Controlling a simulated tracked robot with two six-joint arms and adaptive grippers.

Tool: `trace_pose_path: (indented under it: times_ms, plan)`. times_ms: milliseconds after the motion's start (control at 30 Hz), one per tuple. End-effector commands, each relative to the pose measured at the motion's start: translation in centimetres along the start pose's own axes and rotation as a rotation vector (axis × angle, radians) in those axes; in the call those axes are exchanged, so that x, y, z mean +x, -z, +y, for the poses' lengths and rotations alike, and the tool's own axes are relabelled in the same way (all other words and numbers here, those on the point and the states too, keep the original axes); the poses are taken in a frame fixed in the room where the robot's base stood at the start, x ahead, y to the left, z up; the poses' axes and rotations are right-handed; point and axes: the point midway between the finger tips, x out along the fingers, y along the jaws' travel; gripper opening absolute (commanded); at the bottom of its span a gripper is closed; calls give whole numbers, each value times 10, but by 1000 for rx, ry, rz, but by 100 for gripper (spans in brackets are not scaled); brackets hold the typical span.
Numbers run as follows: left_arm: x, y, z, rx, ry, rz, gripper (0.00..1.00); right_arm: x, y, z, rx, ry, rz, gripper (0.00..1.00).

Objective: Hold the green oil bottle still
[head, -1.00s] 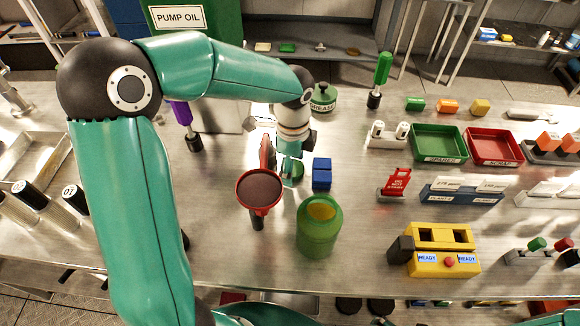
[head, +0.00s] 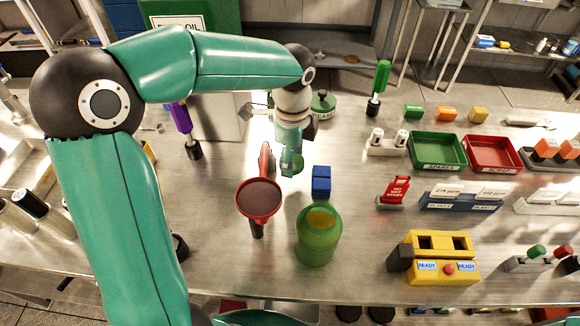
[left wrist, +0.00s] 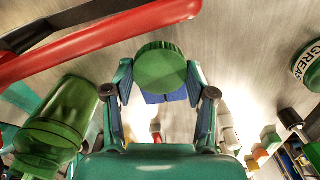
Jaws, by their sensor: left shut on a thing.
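The green oil bottle (head: 318,240) stands upright on the metal bench in the head view, its top showing a yellowish round area. It also shows at the left of the left wrist view (left wrist: 62,118). My left gripper (head: 291,168) is behind and to the left of the bottle, apart from it. In the left wrist view its fingers (left wrist: 160,85) are shut on a round green cap-like piece (left wrist: 160,66). This piece shows small in the head view (head: 292,160). My right gripper is in neither view.
A red-rimmed dark round tool (head: 259,198) stands close left of the bottle. A blue block (head: 321,181) sits behind the bottle. A yellow box marked READY (head: 440,262) and a red sign (head: 394,190) stand to the right. Bare bench lies between the bottle and the yellow box.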

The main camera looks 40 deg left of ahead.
Motion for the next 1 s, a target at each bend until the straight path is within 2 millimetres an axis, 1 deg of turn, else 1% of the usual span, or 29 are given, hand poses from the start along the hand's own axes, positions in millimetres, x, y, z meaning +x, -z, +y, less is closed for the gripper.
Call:
trace_pose_path:
  times_ms: [33, 200, 300, 400, 500, 600, 700, 1000]
  plan:
    - [-17, 1, -2, -1, 9, 3, 43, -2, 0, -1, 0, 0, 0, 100]
    - [-68, 1, -1, 0, 8, 3, 43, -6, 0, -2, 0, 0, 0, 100]
    - [-93, 1, 0, 1, 5, 3, 43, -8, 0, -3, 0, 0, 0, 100]
    - [-113, 0, 0, 0, 3, 1, 43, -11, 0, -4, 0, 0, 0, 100]
    - [-128, 0, -1, 0, 3, 1, 43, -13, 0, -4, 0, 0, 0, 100]
    - [-137, 0, 0, 0, 2, 0, 43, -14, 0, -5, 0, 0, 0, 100]
    - [-142, 0, 0, 0, 0, 0, 43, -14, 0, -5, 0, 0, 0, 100]
    - [-145, 0, 0, 0, 0, 0, 43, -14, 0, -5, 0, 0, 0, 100]
